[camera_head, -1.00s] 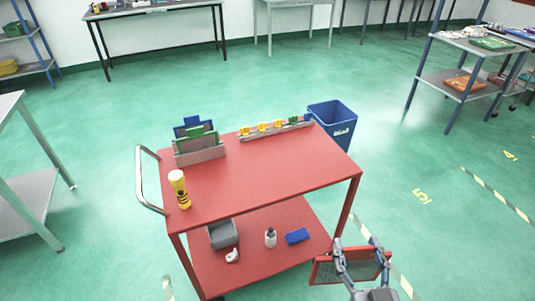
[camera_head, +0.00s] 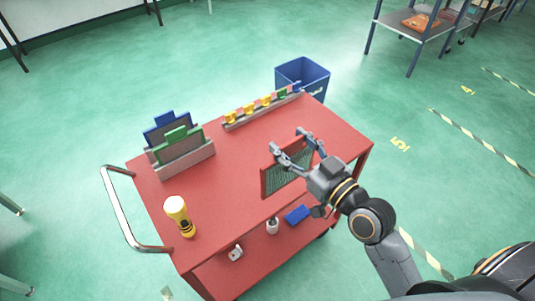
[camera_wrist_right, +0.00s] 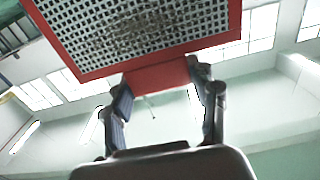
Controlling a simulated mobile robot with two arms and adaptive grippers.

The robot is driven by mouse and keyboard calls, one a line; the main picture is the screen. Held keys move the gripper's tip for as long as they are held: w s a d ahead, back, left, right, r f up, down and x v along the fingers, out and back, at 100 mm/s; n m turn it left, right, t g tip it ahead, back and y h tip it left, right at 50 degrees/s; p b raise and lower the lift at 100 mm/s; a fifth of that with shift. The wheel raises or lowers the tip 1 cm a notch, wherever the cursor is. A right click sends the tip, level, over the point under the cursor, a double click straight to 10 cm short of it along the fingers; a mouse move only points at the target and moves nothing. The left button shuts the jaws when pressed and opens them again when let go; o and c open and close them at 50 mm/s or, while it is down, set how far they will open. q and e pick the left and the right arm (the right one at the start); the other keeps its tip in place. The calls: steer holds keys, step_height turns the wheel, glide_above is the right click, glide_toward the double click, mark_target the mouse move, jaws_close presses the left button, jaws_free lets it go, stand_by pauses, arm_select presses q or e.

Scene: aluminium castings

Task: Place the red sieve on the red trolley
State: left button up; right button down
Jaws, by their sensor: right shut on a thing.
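The red sieve (camera_head: 286,178) has a red frame and a grey mesh. My right gripper (camera_head: 296,147) is shut on it and holds it tilted up, over the right part of the red trolley's (camera_head: 225,195) top. I cannot tell whether its lower edge touches the top. In the right wrist view the sieve (camera_wrist_right: 130,25) fills the upper part, its red edge between the two fingers of the gripper (camera_wrist_right: 160,88). My left gripper is not in view.
A grey rack with blue and green framed pieces (camera_head: 180,145) stands at the trolley's back left. A strip of yellow and other coloured items (camera_head: 262,108) lies along the back edge. A yellow torch (camera_head: 179,215) stands front left. A blue bin (camera_head: 302,76) is behind.

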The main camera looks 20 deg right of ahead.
arm_select(q)
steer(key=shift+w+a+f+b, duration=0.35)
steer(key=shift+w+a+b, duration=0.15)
steer(key=shift+b, duration=0.1)
arm_select(e)
steer(key=w+a+f, duration=0.2)
steer(key=w+f, duration=0.7)
steer(key=f, duration=0.2)
steer(key=shift+w+a, duration=0.3)
steer(key=shift+w, duration=0.05)
steer(key=shift+f, duration=0.25)
steer(key=shift+c, duration=2)
jaws_free()
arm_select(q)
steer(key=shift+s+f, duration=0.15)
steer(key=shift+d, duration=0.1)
arm_select(e)
steer(key=shift+r, duration=0.1)
